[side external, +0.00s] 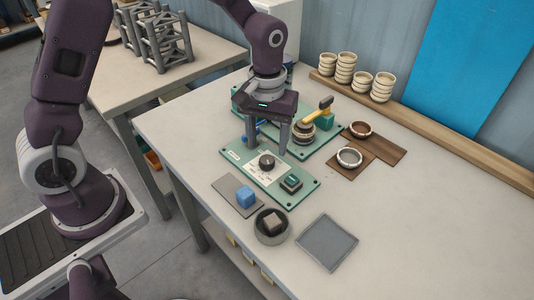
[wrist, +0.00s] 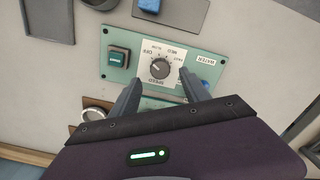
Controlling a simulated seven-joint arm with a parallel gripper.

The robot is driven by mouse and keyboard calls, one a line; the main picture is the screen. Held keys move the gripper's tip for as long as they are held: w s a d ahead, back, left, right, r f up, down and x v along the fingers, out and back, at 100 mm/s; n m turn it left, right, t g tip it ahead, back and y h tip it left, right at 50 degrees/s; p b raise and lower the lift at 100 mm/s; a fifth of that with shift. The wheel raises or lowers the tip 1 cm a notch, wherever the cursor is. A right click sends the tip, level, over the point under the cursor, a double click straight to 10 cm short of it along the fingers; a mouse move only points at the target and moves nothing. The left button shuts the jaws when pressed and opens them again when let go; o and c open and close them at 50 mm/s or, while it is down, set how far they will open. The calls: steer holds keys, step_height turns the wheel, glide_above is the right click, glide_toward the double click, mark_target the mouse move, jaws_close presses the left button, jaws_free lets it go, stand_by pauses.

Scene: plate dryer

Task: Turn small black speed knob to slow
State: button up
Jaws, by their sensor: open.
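The small black speed knob (side external: 266,161) sits on a white dial plate on the green control panel (side external: 234,153). In the wrist view the knob (wrist: 160,68) is at the centre of the dial, whose small labels appear upside down. A pale mark shows on the knob toward its upper left, but its exact setting is too small to read surely. My gripper (side external: 266,149) is open, pointing down, just behind and above the knob in the side view. In the wrist view its two fingertips (wrist: 160,76) are on either side of the knob, apart from it.
A green button (side external: 291,183) stands beside the dial on the panel. A yellow-handled lever (side external: 320,108) is behind. A blue block (side external: 246,197), a round dish (side external: 272,226) and a grey tray (side external: 326,242) lie in front. Stacked bowls (side external: 346,68) stand at the back.

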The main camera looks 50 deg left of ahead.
mark_target(267, 159)
step_height(267, 159, down, 4)
steer(key=shift+f, duration=0.25)
jaws_close()
steer(key=shift+m, duration=0.3)
steer(key=m, duration=0.3)
steer(key=shift+m, duration=2.1)
jaws_free()
